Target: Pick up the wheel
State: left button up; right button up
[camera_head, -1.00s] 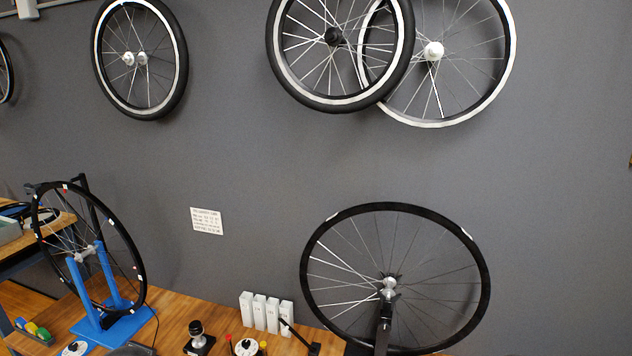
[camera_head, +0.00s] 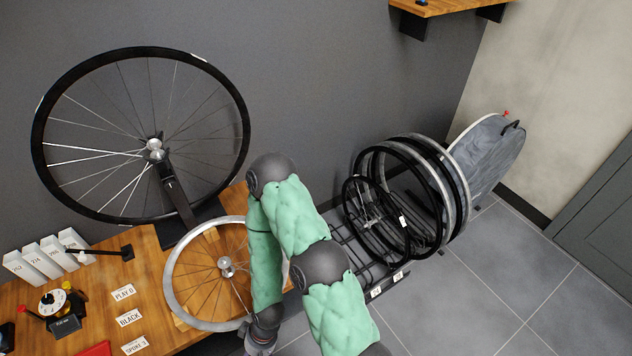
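A wheel with a silver rim (camera_head: 178,303) lies low over the right end of the wooden bench, its hub near the middle of its thin spokes. A larger black-rimmed wheel (camera_head: 41,122) stands upright in a dark stand behind it. My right arm, in a green sleeve, reaches up and folds back down just right of the silver wheel, covering part of its right edge. My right wrist and gripper (camera_head: 260,341) are at the bottom edge, beside that rim. The fingers are not visible, so I cannot tell whether they touch it. My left gripper is out of view.
Several wheels (camera_head: 440,190) stand in a floor rack (camera_head: 345,238) to the right, beside a grey covered wheel (camera_head: 495,150). White boxes (camera_head: 40,262), a dial gauge (camera_head: 52,300) and label cards (camera_head: 130,318) occupy the bench. Tiled floor (camera_head: 500,275) at lower right is clear.

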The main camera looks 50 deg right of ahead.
aim_at(377, 187)
jog(key=z, duration=2.2)
jog(key=l+u, duration=0.15)
jog(key=l, duration=0.15)
